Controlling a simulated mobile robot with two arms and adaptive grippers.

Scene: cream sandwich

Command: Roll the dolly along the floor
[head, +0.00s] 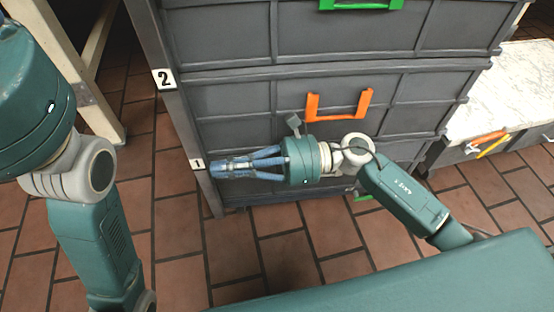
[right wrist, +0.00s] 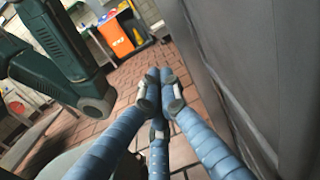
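A tall stack of dark grey crates (head: 235,105) stands on the floor ahead, with labels 1 and 2 on its left edge. No dolly shows clearly; a low dark strip runs along the foot of the stack, and I cannot tell whether it is the dolly. My right gripper (head: 222,168) lies sideways in front of the lowest crate, near label 1. Its blue fingers are drawn together at the tips, also in the right wrist view (right wrist: 158,88), with nothing seen between them. My left arm comes in at the left; its gripper is out of view.
An orange handle (head: 338,105) and a green handle (head: 362,4) are on the crate fronts. A marble-topped counter (head: 510,85) stands at right, a pale wooden frame (head: 85,85) at left. Brick-tiled floor is clear at lower left. An orange bin (right wrist: 114,38) stands farther off.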

